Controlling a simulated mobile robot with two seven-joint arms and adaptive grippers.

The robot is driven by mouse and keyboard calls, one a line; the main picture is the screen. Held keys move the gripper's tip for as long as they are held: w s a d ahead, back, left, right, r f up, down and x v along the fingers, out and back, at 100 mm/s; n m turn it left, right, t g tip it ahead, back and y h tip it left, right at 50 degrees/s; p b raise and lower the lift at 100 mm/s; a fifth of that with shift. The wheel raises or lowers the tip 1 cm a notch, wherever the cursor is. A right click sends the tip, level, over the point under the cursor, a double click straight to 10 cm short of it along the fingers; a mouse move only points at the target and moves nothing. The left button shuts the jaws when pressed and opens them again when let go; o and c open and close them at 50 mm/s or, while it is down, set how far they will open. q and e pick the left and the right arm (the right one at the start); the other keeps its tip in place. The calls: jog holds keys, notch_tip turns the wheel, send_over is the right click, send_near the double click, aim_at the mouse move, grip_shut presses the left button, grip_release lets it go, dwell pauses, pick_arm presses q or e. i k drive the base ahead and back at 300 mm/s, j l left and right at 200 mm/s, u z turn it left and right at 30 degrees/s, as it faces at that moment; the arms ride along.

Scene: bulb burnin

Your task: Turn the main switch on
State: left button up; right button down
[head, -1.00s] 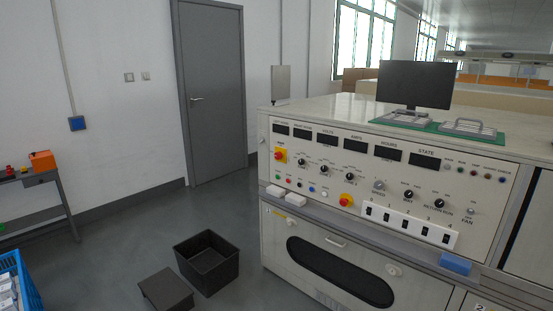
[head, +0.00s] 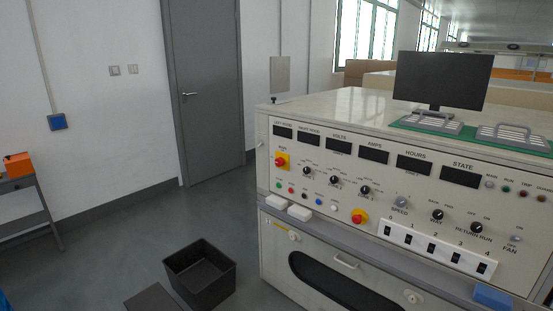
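The main switch (head: 281,161) is a red rotary knob on a yellow plate at the upper left of the cream control panel (head: 314,167). It sits under the left-hand displays, and the small label above it is too small to read surely. The knob's exact turn position cannot be made out. A second red knob on yellow (head: 358,216) sits lower, near the panel's middle. The displays, such as the one under STATE (head: 461,177), look dark. Neither of my grippers shows in the head view.
A grey ledge (head: 385,258) runs below the panel, with two white blocks (head: 298,212) at its left and a blue block (head: 492,296) at its right. A black open bin (head: 203,277) stands on the floor left of the bench. The floor before the door (head: 204,90) is clear.

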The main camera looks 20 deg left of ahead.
aim_at(279, 161)
jog(key=i+j, duration=0.35)
jog(key=i, duration=0.15)
jog(key=i+j, duration=0.35)
jog(key=i, duration=0.2)
